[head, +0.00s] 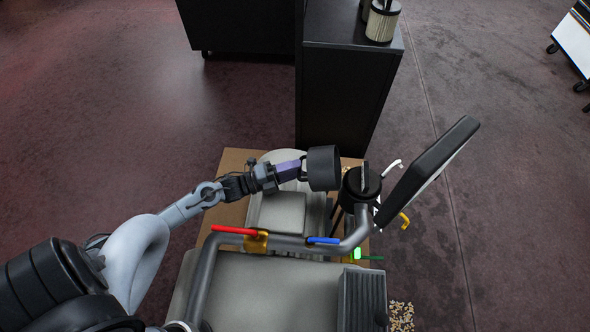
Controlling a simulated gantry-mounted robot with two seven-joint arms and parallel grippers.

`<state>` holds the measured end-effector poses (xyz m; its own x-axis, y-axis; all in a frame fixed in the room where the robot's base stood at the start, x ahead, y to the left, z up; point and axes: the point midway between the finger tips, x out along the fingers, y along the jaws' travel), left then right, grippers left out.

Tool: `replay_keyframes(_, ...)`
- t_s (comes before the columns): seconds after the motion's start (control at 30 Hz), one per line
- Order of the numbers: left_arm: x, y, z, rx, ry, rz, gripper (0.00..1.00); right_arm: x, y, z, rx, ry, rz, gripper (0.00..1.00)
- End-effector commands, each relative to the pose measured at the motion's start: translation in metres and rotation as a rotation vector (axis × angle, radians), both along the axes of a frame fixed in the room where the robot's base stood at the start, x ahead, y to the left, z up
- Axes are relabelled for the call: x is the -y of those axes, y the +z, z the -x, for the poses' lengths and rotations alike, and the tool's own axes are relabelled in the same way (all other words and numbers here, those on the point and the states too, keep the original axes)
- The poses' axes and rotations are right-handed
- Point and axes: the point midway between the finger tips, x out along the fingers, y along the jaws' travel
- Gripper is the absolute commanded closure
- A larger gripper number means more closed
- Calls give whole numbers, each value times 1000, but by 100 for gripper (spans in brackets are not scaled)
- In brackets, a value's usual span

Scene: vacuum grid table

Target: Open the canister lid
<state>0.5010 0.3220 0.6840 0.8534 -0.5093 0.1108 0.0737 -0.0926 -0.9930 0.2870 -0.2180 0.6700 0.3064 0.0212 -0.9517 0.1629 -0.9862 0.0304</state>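My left gripper (304,168) reaches in from the left, past its purple section, to a dark grey, short cylindrical piece that looks like the canister lid (323,168). Its fingers appear closed on the near-left edge of this piece, though the contact is small and partly hidden. A pale grey rounded body (276,157) lies behind and below the gripper, partly covered by it; it may be the canister, but I cannot tell. My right gripper is not in view.
A bent grey pipe (280,243) with red and blue handles crosses in front of the pale machine body (262,292). A black screen (430,170) stands at the right. A black cabinet (340,95) with a filter-like cylinder (382,22) stands behind.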

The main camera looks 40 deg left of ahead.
Motion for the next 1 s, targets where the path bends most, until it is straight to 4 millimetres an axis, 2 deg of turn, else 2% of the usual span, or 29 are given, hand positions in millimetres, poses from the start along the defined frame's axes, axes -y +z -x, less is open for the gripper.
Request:
replay_keyframes(0.4, 4, 1, -7, -1, 0, 0, 62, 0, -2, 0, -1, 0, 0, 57)
replay_keyframes(0.43, 4, 1, -7, -1, 0, 0, 64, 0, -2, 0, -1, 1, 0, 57)
replay_keyframes(0.67, 4, 1, -6, -1, 0, -1, 99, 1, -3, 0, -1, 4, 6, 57)
replay_keyframes(1.0, 4, 1, -6, -1, 0, -1, 100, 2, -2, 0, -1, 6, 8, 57)
